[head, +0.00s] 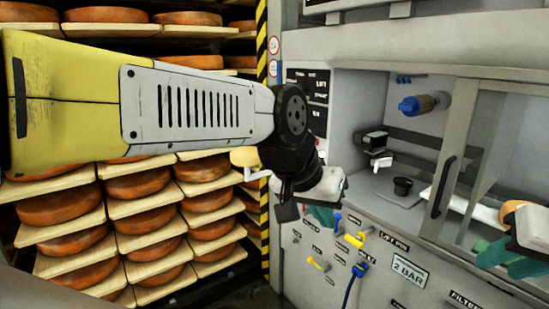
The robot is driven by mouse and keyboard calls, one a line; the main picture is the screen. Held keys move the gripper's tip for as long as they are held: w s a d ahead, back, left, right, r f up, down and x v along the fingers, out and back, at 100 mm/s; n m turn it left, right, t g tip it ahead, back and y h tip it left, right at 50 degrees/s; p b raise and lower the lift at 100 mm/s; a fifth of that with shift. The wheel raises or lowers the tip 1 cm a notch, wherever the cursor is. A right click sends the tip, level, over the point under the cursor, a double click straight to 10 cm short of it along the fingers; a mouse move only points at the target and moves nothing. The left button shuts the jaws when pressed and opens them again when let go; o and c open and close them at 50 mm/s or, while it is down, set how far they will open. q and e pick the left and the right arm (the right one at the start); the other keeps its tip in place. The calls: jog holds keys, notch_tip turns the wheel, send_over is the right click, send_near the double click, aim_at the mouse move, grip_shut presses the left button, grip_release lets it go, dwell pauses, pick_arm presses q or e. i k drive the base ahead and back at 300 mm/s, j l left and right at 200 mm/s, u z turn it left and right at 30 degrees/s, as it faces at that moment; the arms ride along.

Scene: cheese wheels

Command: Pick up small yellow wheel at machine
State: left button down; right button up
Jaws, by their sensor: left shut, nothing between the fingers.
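On the machine's front panel are small yellow handles. One (355,240) sits just right of and below my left gripper (325,217), and another (318,264) sits lower left. I cannot tell which, if either, is the small yellow wheel. A yellow rounded part (244,157) also shows behind my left arm, partly hidden by it. My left gripper's teal fingers are shut and empty in front of the panel, apart from the handles as far as I can see. My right gripper (508,258) is at the right edge, partly cut off; its opening is unclear.
Shelves with several orange cheese wheels (62,205) on boards fill the left. Blue handles (355,283) stick out of the panel.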

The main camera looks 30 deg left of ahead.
aim_at(242, 156)
jog(key=j+z, duration=0.15)
jog(key=j, duration=0.6)
jog(key=i+j+z, duration=0.2)
jog(key=j, duration=0.6)
jog(key=k+j+z, duration=0.15)
jog(key=j, duration=0.55)
jog(key=j+z, duration=0.2)
jog(key=j, duration=0.6)
jog(key=k+j+z, duration=0.15)
jog(key=j, duration=0.6)
jog(key=k+u, duration=0.3)
jog(key=k+j+u, duration=0.1)
jog(key=k+u, duration=0.2)
